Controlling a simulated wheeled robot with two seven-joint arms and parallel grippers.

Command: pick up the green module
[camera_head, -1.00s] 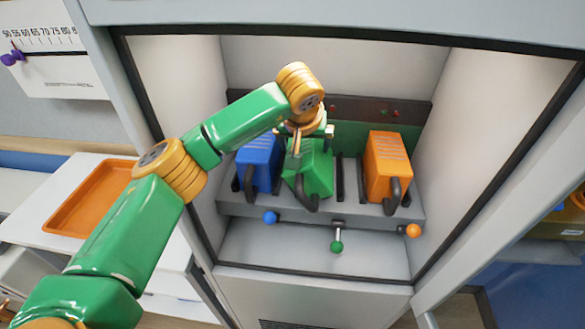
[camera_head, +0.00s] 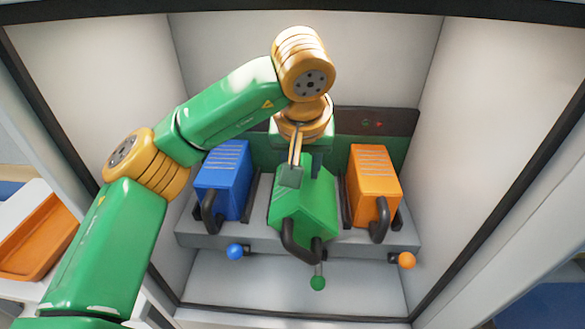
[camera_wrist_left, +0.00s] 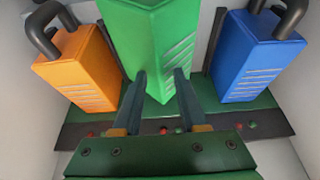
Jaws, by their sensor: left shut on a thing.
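The green module (camera_head: 305,200) is a box with a black curved handle on its front, between a blue and an orange module in the cabinet. It sits farther forward than its neighbours and looks slightly tilted. My left gripper (camera_head: 293,165) comes down from above and behind it, shut on its rear upper part. In the left wrist view the two fingers (camera_wrist_left: 161,80) press against the sides of the green module (camera_wrist_left: 152,40), which looks nearer than the others. Whether its underside touches the shelf is hidden. My right gripper is not in view.
The blue module (camera_head: 223,180) and orange module (camera_head: 373,185) stand close on either side. Blue (camera_head: 235,251), green (camera_head: 318,283) and orange (camera_head: 407,260) lever knobs line the shelf front. Cabinet walls enclose both sides. An orange tray (camera_head: 38,240) lies outside at left.

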